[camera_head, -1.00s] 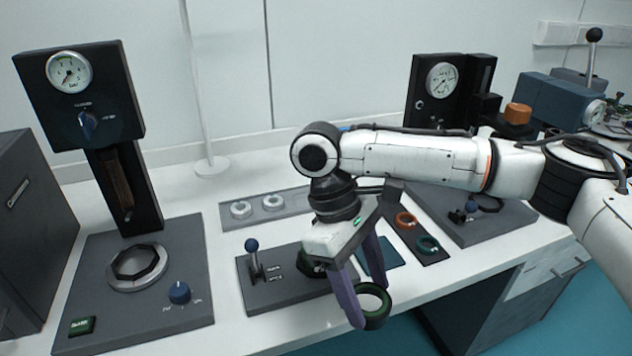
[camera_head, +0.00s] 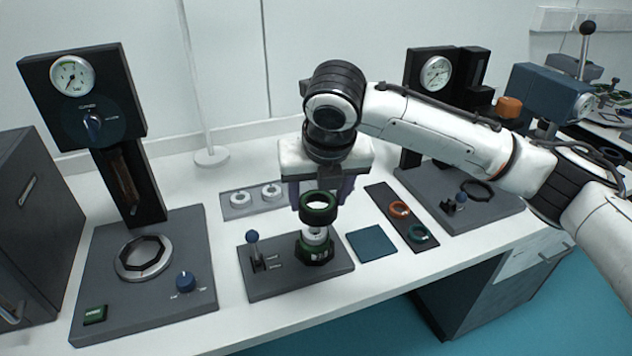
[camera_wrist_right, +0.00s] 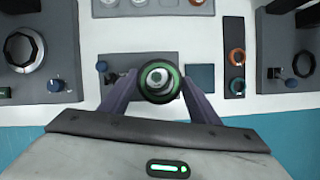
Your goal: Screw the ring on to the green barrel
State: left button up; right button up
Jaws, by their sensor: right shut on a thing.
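My right gripper (camera_head: 318,198) is shut on a dark green ring (camera_head: 319,217), its fingers on either side of it. The ring is held over the green barrel (camera_head: 315,252), which stands upright on a dark grey base plate. The barrel's pale upper part shows just below the ring in the head view; I cannot tell whether they touch. In the right wrist view, the ring (camera_wrist_right: 159,98) sits between the fingertips and the pale barrel top shows through its opening, roughly centred. My left gripper is not in view.
A lever with a blue knob (camera_head: 252,237) stands left of the barrel on the same plate. A blue square mat (camera_head: 371,244) lies to the right, then a dark strip with an orange ring (camera_head: 399,209) and a teal ring (camera_head: 418,233). Gauge stands rise on both sides.

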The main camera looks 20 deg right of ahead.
aim_at(315, 232)
jog(key=shift+w+r+n+y, duration=0.4)
jog(key=shift+w+r+n, duration=0.05)
jog(key=shift+n, duration=0.55)
jog(key=shift+f, duration=1.2)
notch_tip(315, 232, down, 2)
jog(key=shift+a+f+b, duration=0.1)
jog(key=shift+b, duration=1.15)
jog(key=shift+f+p, duration=0.4)
jog(key=shift+f, duration=0.1)
jog(key=shift+w+p, duration=0.1)
jog(key=shift+p, duration=0.6)
jog(key=shift+f, duration=0.85)
jog(key=shift+f, duration=0.55)
dwell(1.3)
